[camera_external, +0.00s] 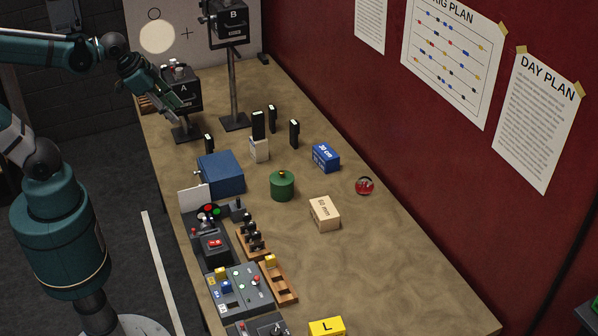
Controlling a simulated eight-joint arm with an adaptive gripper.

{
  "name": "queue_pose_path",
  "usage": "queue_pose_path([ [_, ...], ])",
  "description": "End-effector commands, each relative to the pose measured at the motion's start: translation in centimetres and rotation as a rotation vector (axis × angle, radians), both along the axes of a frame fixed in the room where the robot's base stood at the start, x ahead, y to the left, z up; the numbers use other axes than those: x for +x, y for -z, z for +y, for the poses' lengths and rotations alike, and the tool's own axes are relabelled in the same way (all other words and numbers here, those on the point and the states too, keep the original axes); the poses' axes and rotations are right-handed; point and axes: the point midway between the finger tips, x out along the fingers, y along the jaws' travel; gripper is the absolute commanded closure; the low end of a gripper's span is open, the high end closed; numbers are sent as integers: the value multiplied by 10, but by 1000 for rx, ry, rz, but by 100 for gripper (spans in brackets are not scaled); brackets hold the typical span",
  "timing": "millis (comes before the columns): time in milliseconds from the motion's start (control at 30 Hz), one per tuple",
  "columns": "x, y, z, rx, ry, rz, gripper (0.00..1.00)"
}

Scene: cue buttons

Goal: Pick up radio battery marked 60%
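Several small black upright blocks, which may be the radio batteries, stand on the table in the external view. One (258,125) is in or on a small white holder (260,151). Others stand apart: one behind it (272,118), one to its right (294,133) and one at the left (209,143). No percent mark is readable on any of them, so I cannot tell which is marked 60%. My gripper (172,110) is at the upper left, in front of or beside the black box marked A (184,92), apart from the black blocks. Its fingers are too small to judge.
A tall stand holds box B (232,20). A blue case (221,173), green canister (282,186), blue box (326,157), tan box (324,213) and red round object (364,186) stand on the table (400,270). Control panels (235,290) line the near-left edge. The right side is clear.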

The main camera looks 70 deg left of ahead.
Motion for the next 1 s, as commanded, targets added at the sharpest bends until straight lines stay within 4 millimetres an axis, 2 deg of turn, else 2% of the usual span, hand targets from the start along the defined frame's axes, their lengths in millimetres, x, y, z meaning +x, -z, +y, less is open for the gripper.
queue_pose_path([
  [533,53,30,41,154,276,146,66],
  [1000,92,72,82,239,534,269,66],
])
